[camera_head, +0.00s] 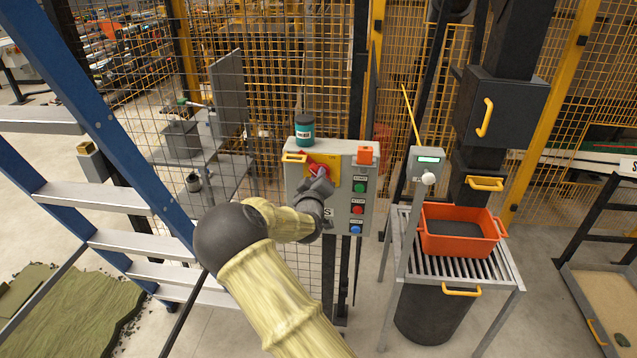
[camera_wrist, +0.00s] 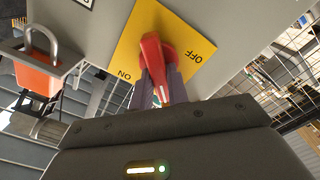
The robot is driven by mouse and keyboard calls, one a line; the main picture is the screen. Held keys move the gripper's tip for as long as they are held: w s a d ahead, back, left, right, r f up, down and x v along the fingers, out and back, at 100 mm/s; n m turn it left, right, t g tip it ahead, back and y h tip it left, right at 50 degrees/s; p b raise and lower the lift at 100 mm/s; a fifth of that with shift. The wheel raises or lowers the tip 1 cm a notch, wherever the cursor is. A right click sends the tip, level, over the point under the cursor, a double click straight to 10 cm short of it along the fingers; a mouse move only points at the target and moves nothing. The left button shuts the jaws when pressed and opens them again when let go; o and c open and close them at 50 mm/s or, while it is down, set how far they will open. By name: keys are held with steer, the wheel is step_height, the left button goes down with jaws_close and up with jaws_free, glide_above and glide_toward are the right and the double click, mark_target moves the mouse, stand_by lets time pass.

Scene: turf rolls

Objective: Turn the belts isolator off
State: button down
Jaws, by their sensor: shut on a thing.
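The belts isolator is a red rotary handle (camera_wrist: 152,55) on a yellow plate (camera_wrist: 128,40) marked ON and OFF. In the head view its yellow plate (camera_head: 333,180) sits on the upper left of a grey control box (camera_head: 345,205). My gripper (camera_wrist: 158,92) is shut on the red handle, one finger on each side of it. In the wrist view the handle's grip end points down, between the ON mark at lower left and the OFF mark at right. In the head view my gripper (camera_head: 320,183) covers part of the handle and plate.
Green, red and blue buttons (camera_head: 357,209) run down the box's right side. An orange padlock (camera_wrist: 38,78) with a grey shackle hangs beside it. A teal-and-black container (camera_head: 304,131) stands on top. A blue ladder (camera_head: 105,130) stands left; an orange tray (camera_head: 460,245) sits right.

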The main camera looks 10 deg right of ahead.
steer(key=n+b, duration=0.1)
steer(key=n, duration=0.2)
steer(key=n+b, duration=0.1)
steer(key=n, duration=0.2)
steer(key=n+b, duration=0.1)
steer(key=n, duration=0.1)
steer(key=shift+a+f+n, duration=0.2)
steer(key=shift+f+n, duration=0.1)
steer(key=shift+n, duration=0.1)
steer(key=c, duration=1.4)
jaws_free()
steer(key=shift+o, duration=0.2)
steer(key=b+v, duration=0.3)
steer(key=v, duration=1.4)
steer(key=shift+s, duration=0.2)
